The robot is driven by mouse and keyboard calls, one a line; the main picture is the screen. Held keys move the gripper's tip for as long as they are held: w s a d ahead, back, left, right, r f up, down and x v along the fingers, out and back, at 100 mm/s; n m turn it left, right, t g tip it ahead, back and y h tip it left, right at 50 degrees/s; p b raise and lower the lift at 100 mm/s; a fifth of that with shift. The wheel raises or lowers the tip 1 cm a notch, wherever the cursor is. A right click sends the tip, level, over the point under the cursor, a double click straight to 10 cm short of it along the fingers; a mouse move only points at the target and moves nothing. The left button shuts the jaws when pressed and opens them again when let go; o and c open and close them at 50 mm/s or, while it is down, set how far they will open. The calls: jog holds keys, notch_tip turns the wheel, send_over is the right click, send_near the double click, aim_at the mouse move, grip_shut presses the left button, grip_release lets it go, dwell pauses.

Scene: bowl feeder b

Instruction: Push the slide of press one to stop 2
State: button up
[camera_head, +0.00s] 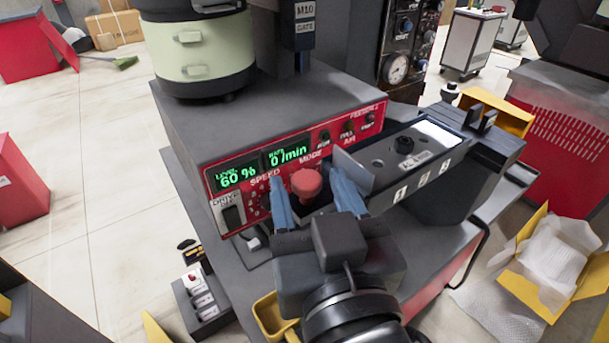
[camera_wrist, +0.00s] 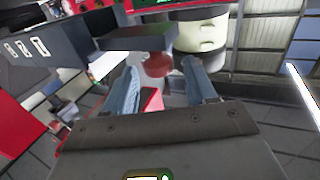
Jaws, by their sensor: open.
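A dark track-like fixture (camera_head: 410,160), likely press one, runs along the right of the red control panel in the head view. It has a small black knob (camera_head: 404,145) on top and white labels (camera_head: 422,183) on its near side, too small to read surely. Its labels (camera_wrist: 22,48) also show at the left of the wrist view. A red round knob (camera_head: 306,184) stands at the fixture's left end, close to a grey plate (camera_head: 354,172). My gripper (camera_head: 308,179) is open, its blue fingers on either side of the red knob (camera_wrist: 157,65). Contact cannot be told.
The red control panel (camera_head: 245,157) with lit displays is just behind my gripper. A pale green bowl (camera_head: 205,60) stands on the grey housing. A yellow box with wrapping (camera_head: 550,255) lies at the right, and a tray of small parts (camera_head: 203,302) at lower left.

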jog(key=shift+w+a, duration=0.15)
jog(key=shift+w, duration=0.55)
jog(key=shift+w+a, duration=0.1)
jog(key=shift+w, duration=0.55)
jog(key=shift+c, duration=0.2)
jog(key=shift+r, duration=0.15)
grip_shut()
